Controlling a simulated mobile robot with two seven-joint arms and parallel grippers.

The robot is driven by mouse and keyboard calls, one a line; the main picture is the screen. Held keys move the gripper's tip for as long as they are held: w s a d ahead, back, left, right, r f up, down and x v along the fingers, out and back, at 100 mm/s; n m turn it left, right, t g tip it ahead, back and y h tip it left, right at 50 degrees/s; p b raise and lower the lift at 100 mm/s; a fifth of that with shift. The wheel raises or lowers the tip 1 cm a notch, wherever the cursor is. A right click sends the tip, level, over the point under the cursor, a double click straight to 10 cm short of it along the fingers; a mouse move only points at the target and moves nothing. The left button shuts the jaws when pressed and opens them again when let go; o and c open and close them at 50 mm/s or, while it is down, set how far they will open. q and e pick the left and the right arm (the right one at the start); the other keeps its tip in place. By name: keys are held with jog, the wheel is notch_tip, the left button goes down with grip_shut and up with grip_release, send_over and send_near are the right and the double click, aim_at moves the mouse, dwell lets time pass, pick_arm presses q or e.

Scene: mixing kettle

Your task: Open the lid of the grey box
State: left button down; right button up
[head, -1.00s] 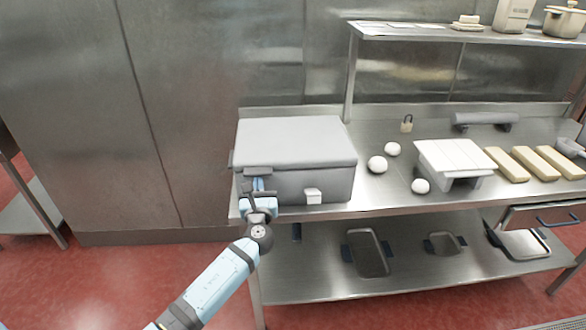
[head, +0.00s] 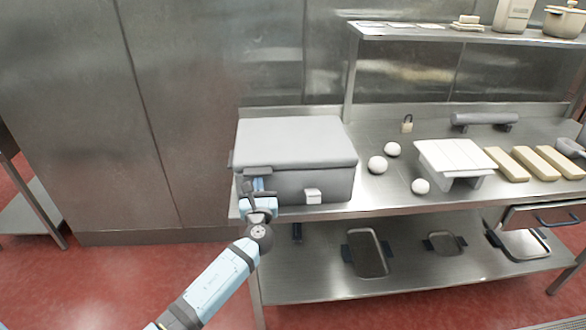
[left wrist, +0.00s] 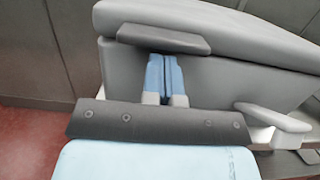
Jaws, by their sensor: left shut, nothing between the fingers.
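The grey box (head: 315,186) stands on the steel counter with its lid (head: 295,142) lying closed on top. A dark grey tab (head: 258,171) sticks out from the lid's front edge at the left, and a pale latch (head: 313,196) is on the front face. My left gripper (head: 258,184) is in front of the box, just under the tab. In the left wrist view its blue fingers (left wrist: 164,75) are shut with nothing between them, tips right below the tab (left wrist: 163,39); I cannot tell whether they touch it. My right gripper is not in view.
White balls (head: 377,165), a small white stand (head: 462,160), a padlock (head: 407,123) and tan bars (head: 507,164) are on the counter to the right. A raised shelf (head: 440,34) runs above. Trays (head: 366,253) lie on the lower shelf.

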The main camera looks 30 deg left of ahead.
aim_at(257, 163)
pick_arm(q)
jog(key=r+p, duration=0.3)
jog(key=r, duration=0.1)
jog(key=r+p, duration=0.2)
jog(key=shift+w+a+r+p, duration=0.1)
jog(key=shift+w+a+p, duration=0.1)
jog(key=shift+w+p, duration=0.15)
jog(key=shift+r+p, duration=0.3)
jog(key=shift+r, duration=0.05)
jog(key=shift+w+r, duration=0.1)
jog(key=shift+r, duration=0.1)
jog(key=w+a+r+p, duration=0.2)
jog(key=w+r+p, duration=0.1)
jog(key=r+p, duration=0.3)
notch_tip(257, 163, up, 2)
jog(key=shift+w, duration=0.2)
jog(key=shift+a, duration=0.1)
